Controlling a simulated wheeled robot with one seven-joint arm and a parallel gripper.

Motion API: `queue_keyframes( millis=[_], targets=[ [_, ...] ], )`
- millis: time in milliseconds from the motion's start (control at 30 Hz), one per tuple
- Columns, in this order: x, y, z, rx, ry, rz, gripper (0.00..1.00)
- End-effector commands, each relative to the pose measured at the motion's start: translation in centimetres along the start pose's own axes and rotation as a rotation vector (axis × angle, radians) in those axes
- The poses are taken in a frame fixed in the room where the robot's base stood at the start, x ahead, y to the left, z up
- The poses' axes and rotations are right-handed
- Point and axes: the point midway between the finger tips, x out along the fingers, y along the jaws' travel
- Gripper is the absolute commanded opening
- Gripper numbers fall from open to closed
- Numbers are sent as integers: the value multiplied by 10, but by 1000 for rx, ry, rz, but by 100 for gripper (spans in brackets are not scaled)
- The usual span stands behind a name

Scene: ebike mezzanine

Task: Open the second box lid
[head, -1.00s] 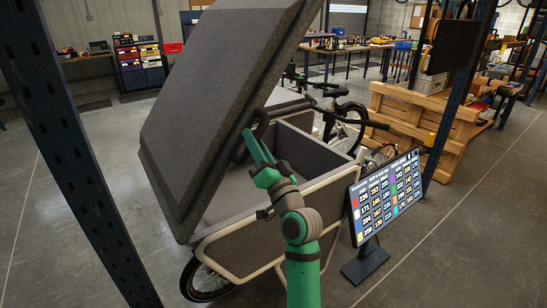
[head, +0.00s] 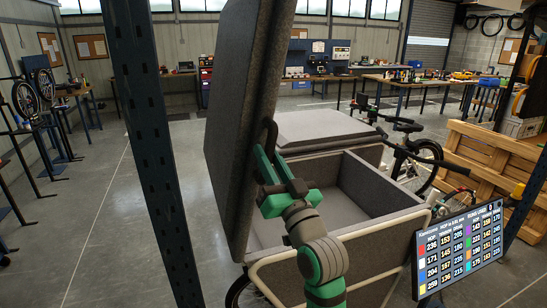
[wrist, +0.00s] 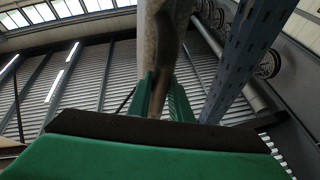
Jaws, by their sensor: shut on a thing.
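The grey box lid (head: 236,110) in the head view is raised and stands almost upright at the left of its cargo box (head: 388,243). My gripper (head: 268,160) is shut on the dark lid handle (head: 269,133) on the lid's inner side edge. In the wrist view, the handle (wrist: 162,75) runs between the green fingers of my gripper (wrist: 166,95). The box is open and its visible interior looks empty. A second grey box lid (head: 325,127) lies flat and closed just behind the open box.
A blue steel post (head: 148,130) stands close at the left of the lid. A screen (head: 460,245) stands at the right of the box, near a wooden crate (head: 490,155). A bike wheel (head: 420,165) is behind.

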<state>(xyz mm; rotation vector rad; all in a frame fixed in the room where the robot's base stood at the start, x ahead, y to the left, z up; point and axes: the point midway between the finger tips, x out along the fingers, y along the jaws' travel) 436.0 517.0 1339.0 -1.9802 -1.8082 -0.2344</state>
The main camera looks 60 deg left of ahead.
Motion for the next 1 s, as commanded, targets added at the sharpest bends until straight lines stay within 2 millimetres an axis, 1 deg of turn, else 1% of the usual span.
queue_keyframes(
  millis=[233,267,300,333,600,733,867,1000],
  targets=[
    [0,1,1,2,-2,2,0],
    [-1,1,1,2,-2,2,23],
    [0,1,1,2,-2,2,33],
    [0,1,1,2,-2,2,37],
    [0,1,1,2,-2,2,37],
    [-7,2,1,2,-1,4,37],
    [-26,3,1,3,-1,6,37],
    [-53,3,1,3,-1,8,37]
  ],
)
